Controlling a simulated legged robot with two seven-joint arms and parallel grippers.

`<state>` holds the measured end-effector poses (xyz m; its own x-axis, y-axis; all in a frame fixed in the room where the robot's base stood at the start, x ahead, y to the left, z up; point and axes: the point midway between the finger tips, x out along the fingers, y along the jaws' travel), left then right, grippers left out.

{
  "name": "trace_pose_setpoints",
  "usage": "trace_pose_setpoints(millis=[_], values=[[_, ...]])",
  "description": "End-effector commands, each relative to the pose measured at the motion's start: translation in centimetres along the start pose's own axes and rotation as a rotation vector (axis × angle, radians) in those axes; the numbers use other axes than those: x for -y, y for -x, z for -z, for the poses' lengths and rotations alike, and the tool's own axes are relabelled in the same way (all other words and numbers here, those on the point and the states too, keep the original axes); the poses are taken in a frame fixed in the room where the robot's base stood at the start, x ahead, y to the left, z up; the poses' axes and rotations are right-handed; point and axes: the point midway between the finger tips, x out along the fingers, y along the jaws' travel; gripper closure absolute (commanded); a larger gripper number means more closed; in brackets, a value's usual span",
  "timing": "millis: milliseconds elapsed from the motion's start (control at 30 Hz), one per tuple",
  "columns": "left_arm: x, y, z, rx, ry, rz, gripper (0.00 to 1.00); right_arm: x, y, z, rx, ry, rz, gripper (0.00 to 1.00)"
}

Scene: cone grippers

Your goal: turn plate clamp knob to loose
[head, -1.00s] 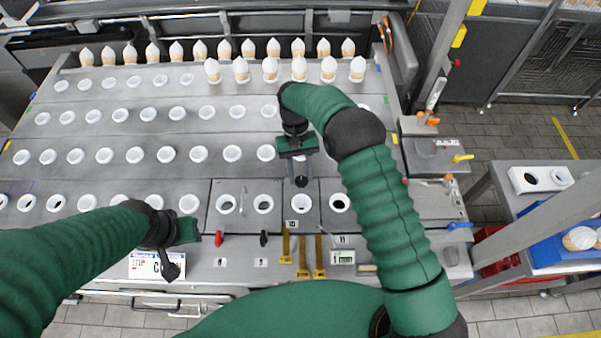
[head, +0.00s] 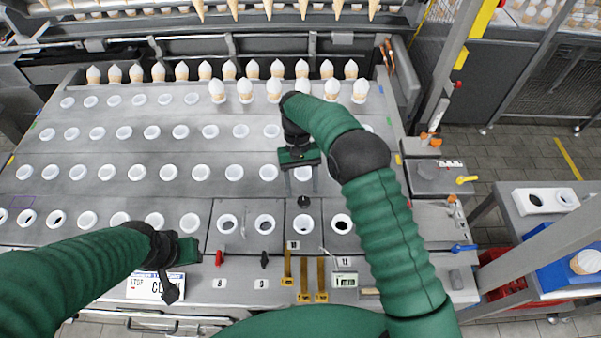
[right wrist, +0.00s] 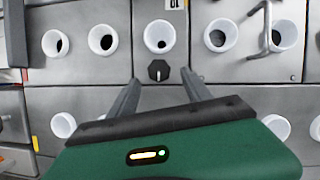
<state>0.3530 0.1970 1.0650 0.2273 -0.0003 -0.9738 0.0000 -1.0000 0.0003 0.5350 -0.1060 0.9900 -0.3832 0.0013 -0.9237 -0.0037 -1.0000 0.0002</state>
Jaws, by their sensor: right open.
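The plate clamp knob is a small dark knob with a pale pointer mark. My right gripper (head: 302,186) is open and empty. In the right wrist view the right gripper (right wrist: 160,79) has a finger on each side, with the knob lined up between the tips; contact cannot be told. My left gripper (head: 190,251) is at the plate's front left; its jaws are unclear.
A row of filled cones (head: 231,70) stands at the plate's back. White cup rings (head: 190,222) fill the plate. A red lever (head: 219,257), yellow tools (head: 304,280) and a small display (head: 345,281) lie along the front edge. A side table (head: 518,268) stands at the right.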

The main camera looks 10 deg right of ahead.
Motion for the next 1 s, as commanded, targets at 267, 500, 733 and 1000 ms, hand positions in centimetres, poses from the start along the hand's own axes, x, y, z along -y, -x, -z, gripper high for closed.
trace_pose_setpoints(millis=[267,500,733,1000], values=[[0.0,-1.4,-0.3,0.0,0.0,0.0,0.64,0.0,7.0,0.3,-0.005,0.0,0.0,0.42],[0.0,-1.1,-0.2,0.0,0.0,0.0,0.64,0.0,9.2,0.2,-0.001,0.0,0.0,0.42],[0.0,-1.1,-0.2,0.0,0.0,0.0,0.64,0.0,9.3,0.2,0.0,0.0,0.0,0.42],[0.0,-1.1,-0.3,0.0,0.0,0.0,0.64,0.0,9.3,0.2,-0.005,0.0,0.0,0.42]])
